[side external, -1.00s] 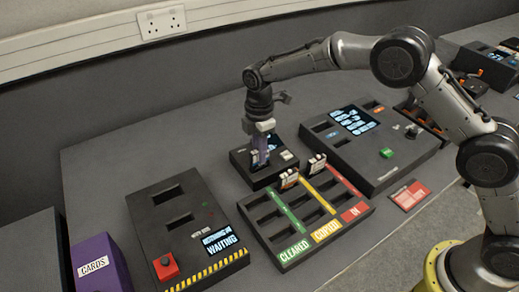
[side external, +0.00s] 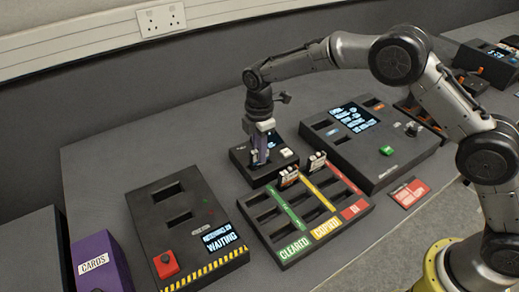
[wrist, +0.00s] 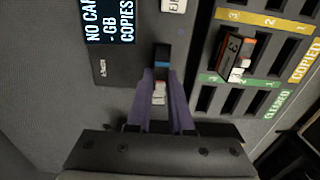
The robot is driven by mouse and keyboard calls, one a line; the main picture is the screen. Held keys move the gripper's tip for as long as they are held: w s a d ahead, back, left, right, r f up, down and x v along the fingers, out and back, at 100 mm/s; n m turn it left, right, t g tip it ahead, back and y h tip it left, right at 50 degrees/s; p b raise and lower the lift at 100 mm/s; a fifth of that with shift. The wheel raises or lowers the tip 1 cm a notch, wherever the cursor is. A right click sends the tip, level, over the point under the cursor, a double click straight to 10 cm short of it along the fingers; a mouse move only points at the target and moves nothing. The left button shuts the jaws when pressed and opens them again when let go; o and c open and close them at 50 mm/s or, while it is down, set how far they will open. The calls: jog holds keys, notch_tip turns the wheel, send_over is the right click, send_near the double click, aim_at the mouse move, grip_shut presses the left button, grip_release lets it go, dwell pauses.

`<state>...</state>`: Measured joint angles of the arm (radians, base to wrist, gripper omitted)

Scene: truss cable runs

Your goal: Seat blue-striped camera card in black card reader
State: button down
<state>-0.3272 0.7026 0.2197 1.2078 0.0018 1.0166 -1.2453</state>
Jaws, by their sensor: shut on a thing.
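The black card reader (side external: 241,155) sits behind the sorting tray in the side view. In the wrist view the reader (wrist: 125,68) shows a screen with "NO CAR", "GB" and "COPIES". My gripper (side external: 259,158) points down over the reader's slot. In the wrist view its purple fingers (wrist: 160,80) are shut on the camera card (wrist: 159,92), which has a white and red label. A blue stripe (wrist: 162,63) shows just beyond the fingertips, at the dark slot. The fingers hide much of the card, and I cannot tell how deep it sits.
The sorting tray (side external: 268,229) with green, yellow and red strips stands in front, holding cards upright in its back slots. A black box with a "WAITING" screen (side external: 222,241) is at left, beside a purple cards box (side external: 101,265). A larger console (side external: 374,172) stands right.

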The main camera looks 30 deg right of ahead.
jog(key=shift+c, duration=2.1)
grip_release()
jog(key=shift+r, duration=3.8)
